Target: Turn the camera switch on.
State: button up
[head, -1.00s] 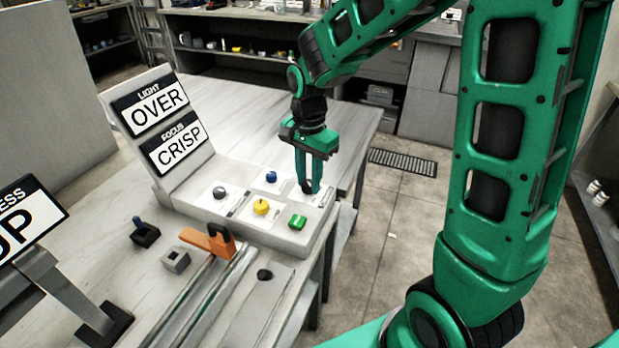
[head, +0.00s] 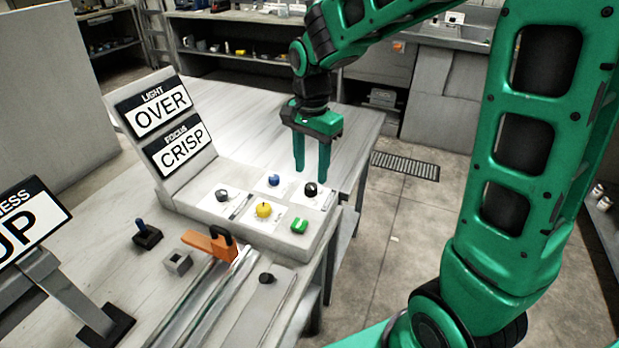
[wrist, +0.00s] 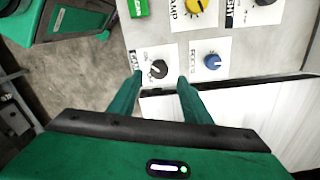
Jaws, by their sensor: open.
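A control panel (head: 285,228) with several controls stands on the bench. A black knob (head: 311,189) sits on a white label plate at its far right. It also shows in the wrist view (wrist: 158,69), just ahead of the fingertips; its label is too small to read surely, so I cannot confirm it is the camera switch. My gripper (head: 312,170) is open and empty, pointing down just above this knob. In the wrist view my gripper (wrist: 160,77) has its fingers on either side of the knob, apart from it.
Close by are a blue knob (head: 274,180), a yellow knob (head: 264,210), a dark grey knob (head: 221,195) and a green control (head: 299,226). Signs read LIGHT OVER (head: 156,109) and FOCUS CRISP (head: 179,150). An orange clamp (head: 212,243) sits on rails in front.

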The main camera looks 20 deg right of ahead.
aim_at(314, 185)
notch_tip(314, 185, up, 6)
jog(key=shift+f, duration=0.1)
dwell(0.5)
jog(key=s+d+n, duration=0.2)
jog(key=s+d, duration=0.9)
jog(key=d, duration=0.1)
jog(key=s+d+f+n, duration=0.2)
jog(key=s+d, duration=0.1)
jog(key=s, duration=0.4)
jog(key=s+d+f+n, duration=0.1)
jog(key=s+d, duration=0.1)
jog(key=s, duration=0.5)
jog(key=shift+s+d+f+n, duration=0.35)
jog(key=shift+d+n, duration=0.05)
